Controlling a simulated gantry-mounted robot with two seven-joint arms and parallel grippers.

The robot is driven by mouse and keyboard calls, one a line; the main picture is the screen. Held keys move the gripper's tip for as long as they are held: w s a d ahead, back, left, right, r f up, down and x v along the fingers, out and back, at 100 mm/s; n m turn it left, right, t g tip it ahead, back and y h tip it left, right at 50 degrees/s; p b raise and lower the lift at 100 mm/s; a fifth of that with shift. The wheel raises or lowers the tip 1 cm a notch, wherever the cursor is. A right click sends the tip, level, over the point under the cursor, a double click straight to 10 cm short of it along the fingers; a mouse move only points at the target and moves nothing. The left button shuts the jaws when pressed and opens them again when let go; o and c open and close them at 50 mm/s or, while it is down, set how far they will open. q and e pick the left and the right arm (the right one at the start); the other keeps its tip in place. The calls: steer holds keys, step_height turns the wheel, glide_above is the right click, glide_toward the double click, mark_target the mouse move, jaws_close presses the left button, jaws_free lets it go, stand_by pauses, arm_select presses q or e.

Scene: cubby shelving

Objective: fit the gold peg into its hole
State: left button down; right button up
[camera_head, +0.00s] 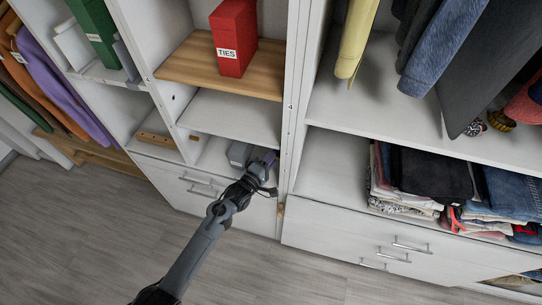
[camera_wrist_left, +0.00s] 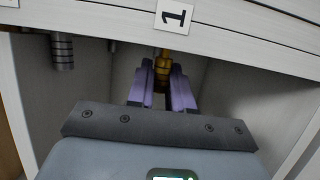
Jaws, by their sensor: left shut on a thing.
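My left gripper (camera_head: 268,159) reaches into the lower cubby of the middle shelving in the head view. In the left wrist view, its purple fingers (camera_wrist_left: 163,90) are shut on the gold peg (camera_wrist_left: 163,64). The peg stands out past the fingertips, just below a pale shelf edge with a "1" label (camera_wrist_left: 174,15). I cannot tell whether the peg touches that edge, and I cannot make out its hole. The peg is not clear in the head view. My right gripper is not in view.
A grey ribbed cylinder (camera_wrist_left: 62,51) hangs under the shelf edge at left in the wrist view. Cubby walls stand close on both sides.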

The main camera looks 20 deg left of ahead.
arm_select(q)
steer(key=shift+d, duration=0.45)
steer(key=c, duration=0.9)
jaws_free()
steer(key=shift+c, duration=0.2)
steer(key=shift+s, duration=0.1)
steer(key=p+v, duration=0.2)
steer(key=v, duration=0.8)
steer(key=shift+s+a, duration=0.15)
steer(key=shift+s, duration=0.15)
